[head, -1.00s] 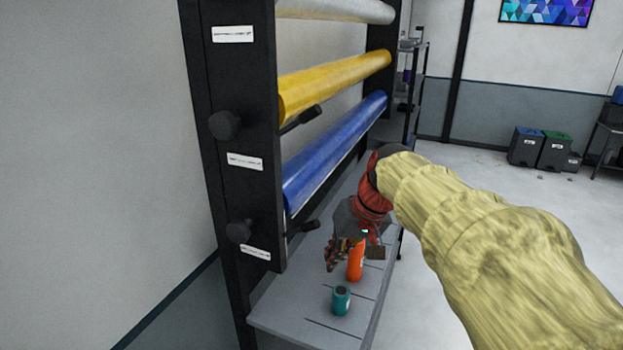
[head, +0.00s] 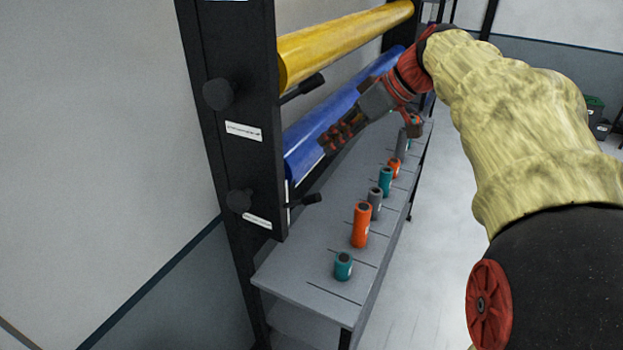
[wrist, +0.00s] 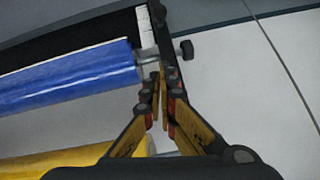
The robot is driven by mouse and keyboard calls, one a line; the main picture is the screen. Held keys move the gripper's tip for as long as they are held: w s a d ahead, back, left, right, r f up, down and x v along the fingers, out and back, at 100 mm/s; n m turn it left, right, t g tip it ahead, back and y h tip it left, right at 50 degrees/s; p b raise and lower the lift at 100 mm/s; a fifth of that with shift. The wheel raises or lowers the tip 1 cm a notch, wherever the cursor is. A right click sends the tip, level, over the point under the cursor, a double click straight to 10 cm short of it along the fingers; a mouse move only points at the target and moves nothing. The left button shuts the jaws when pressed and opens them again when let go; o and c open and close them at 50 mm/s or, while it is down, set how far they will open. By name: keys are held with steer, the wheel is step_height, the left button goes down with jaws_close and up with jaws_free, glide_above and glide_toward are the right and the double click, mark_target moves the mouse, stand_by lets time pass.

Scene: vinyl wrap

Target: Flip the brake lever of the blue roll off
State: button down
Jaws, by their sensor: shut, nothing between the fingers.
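The blue roll (head: 318,128) hangs in the black rack below the yellow roll. Its brake lever (head: 306,200) is a short black lever with a thick end, sticking out to the right of the rack post near the roll's lower end. In the wrist view the blue roll (wrist: 75,78) lies at the left, and the lever (wrist: 186,50) shows beyond the fingertips. My gripper (head: 326,146) is shut and empty, in front of the blue roll and above the lever, apart from it. In the wrist view my gripper's fingers (wrist: 160,78) point toward the lever's side of the post.
The yellow roll (head: 340,42) with its own lever (head: 303,88) is above. Black knobs (head: 219,94) are on the rack post (head: 237,165). A grey shelf (head: 300,268) below holds several small rolls, including an orange one (head: 361,226) and a teal one (head: 343,267).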

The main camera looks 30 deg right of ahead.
steer(key=shift+a+f, duration=0.1)
steer(key=p, duration=0.3)
glide_above(303, 202)
steer(key=d, duration=0.2)
steer(key=f, duration=1)
steer(key=shift+w+d+f, duration=0.2)
steer(key=shift+w+f, duration=0.05)
steer(key=shift+f, duration=0.05)
steer(key=shift+f, duration=0.1)
steer(key=shift+s+d+f+t+b, duration=0.2)
steer(key=shift+s+t+b, duration=0.1)
steer(key=shift+b, duration=0.95)
